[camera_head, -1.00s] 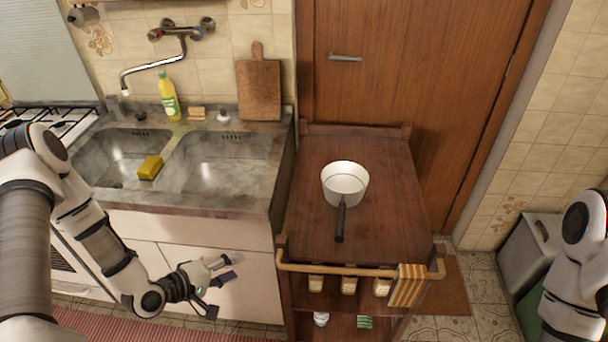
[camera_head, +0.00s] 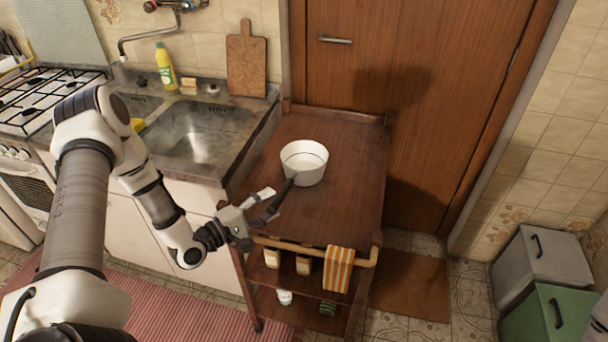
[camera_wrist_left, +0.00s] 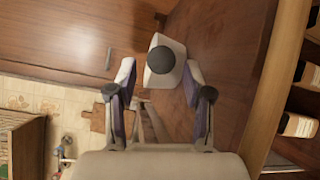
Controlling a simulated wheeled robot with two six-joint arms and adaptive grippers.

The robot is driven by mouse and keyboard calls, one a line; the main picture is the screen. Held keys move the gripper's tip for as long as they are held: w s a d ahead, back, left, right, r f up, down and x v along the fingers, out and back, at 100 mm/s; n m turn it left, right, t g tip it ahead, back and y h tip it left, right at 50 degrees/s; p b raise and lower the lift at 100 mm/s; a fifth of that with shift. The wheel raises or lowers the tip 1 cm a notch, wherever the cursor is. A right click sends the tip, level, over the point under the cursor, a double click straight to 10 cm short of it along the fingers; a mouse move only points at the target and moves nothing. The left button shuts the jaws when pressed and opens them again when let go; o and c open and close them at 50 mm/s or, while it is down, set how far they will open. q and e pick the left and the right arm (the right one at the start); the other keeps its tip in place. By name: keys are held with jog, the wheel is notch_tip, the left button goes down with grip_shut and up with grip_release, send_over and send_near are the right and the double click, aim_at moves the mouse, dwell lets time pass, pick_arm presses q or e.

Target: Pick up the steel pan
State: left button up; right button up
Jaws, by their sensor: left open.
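The steel pan (camera_head: 304,165), a pale round pot with a dark handle, stands upright on the wooden trolley top (camera_head: 345,200). Its handle points down-left toward my left gripper (camera_head: 271,202), which is open at the trolley's near left edge. In the left wrist view, the pan (camera_wrist_left: 166,76) shows almost end-on behind the round dark handle end. The handle lies between and beyond the open fingers of my left gripper (camera_wrist_left: 158,88), with no clear contact. In the head view, the gripper and handle overlap, hiding the exact gap. My right gripper is out of view.
A wooden rail with a striped towel (camera_head: 338,269) runs along the trolley's near side. Jars stand on its lower shelf. The sink (camera_head: 205,140) and counter lie left, with a yellow bottle (camera_head: 165,66) and cutting board (camera_head: 246,60). The trolley top right of the pan is clear.

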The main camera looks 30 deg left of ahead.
aim_at(279, 195)
pick_arm(q)
jog(key=shift+x, duration=1.9)
grip_shut()
jog(key=shift+r, duration=0.15)
